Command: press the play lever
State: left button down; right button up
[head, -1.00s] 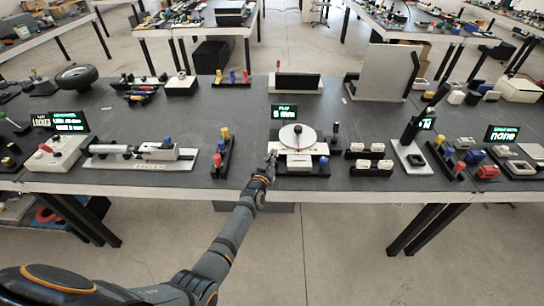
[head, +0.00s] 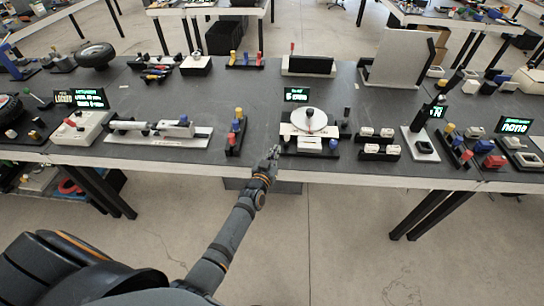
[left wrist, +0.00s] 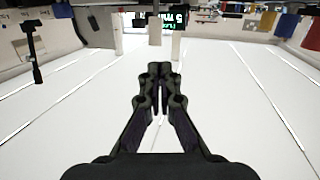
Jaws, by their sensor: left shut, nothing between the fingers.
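A turntable unit with a round white disc (head: 309,119) stands near the table's front edge, mid-picture. Its black display with green text (head: 297,94) stands behind and also shows at the top of the left wrist view (left wrist: 180,18). A thin black lever (head: 346,126) stands upright just right of the disc; I cannot tell whether it is the play lever. A blue knob (head: 333,144) sits at the unit's front right. My left gripper (head: 275,152) is shut and empty at the front left of the unit, apparently apart from it. Its closed fingers show in the left wrist view (left wrist: 158,100). My right gripper is not in view.
A rack with yellow, blue and red pegs (head: 236,132) stands left of my gripper. A black holder with white blocks (head: 378,144) stands right of the unit. The grey table (head: 265,100) has bare room behind the peg rack.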

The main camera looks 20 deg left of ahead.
pick_arm(q)
jog(key=s, duration=0.3)
jog(key=shift+s+r, duration=0.15)
jog(key=shift+r, duration=0.15)
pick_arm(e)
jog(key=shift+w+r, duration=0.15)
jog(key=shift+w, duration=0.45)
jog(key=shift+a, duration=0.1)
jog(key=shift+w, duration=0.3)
